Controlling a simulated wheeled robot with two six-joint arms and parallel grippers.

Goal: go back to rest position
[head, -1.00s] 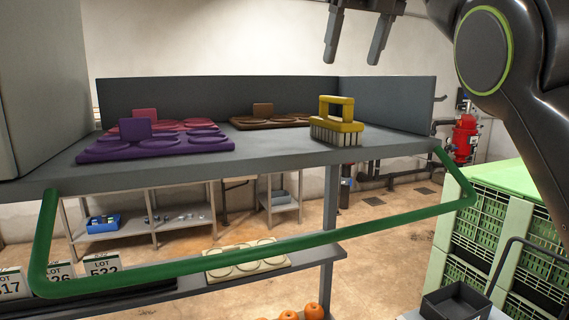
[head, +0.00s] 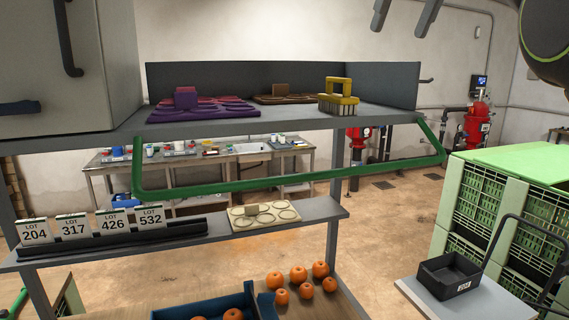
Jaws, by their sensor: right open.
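My right gripper (head: 407,17) is at the top edge of the head view, to the right of centre. Its two fingers are apart with nothing between them, and they are partly cut off by the frame. It hangs above and to the right of the grey shelf (head: 330,119). My left gripper is not in view. On the shelf a yellow brush (head: 339,92) with bristles down stands at the right.
A green rail (head: 290,183) runs along the shelf front. The lower shelf holds a cream tray (head: 264,215) and lot cards (head: 112,223). Oranges (head: 301,283) and a blue crate (head: 255,302) are below. Green crates (head: 507,200) and a black bin (head: 448,274) stand right.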

